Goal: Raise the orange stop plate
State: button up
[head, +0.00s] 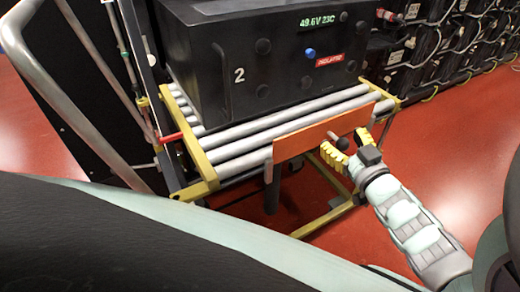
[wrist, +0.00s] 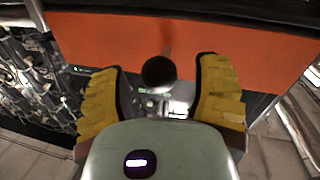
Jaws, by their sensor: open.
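The orange stop plate (head: 301,137) stands upright along the near edge of the roller cart, in front of the rollers. It also spans the top of the wrist view (wrist: 105,40). A dark round knob (wrist: 159,71) sticks out from the plate towards me; in the head view the knob (head: 341,142) is at the plate's right half. My gripper (head: 337,155) is open, with yellow ribbed fingers. In the wrist view the fingers (wrist: 160,90) stand on either side of the knob, with gaps to both. I cannot tell the exact depth between fingertips and knob.
A black battery box (head: 265,55) marked 2 rests on the silver rollers (head: 235,146) of the yellow-framed cart (head: 205,168). A red lever (head: 171,138) is at the cart's left. Battery racks (head: 440,45) stand behind right. Red floor (head: 455,130) is open to the right.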

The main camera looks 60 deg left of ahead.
jog(key=v, duration=0.7)
jog(key=shift+d, duration=0.3)
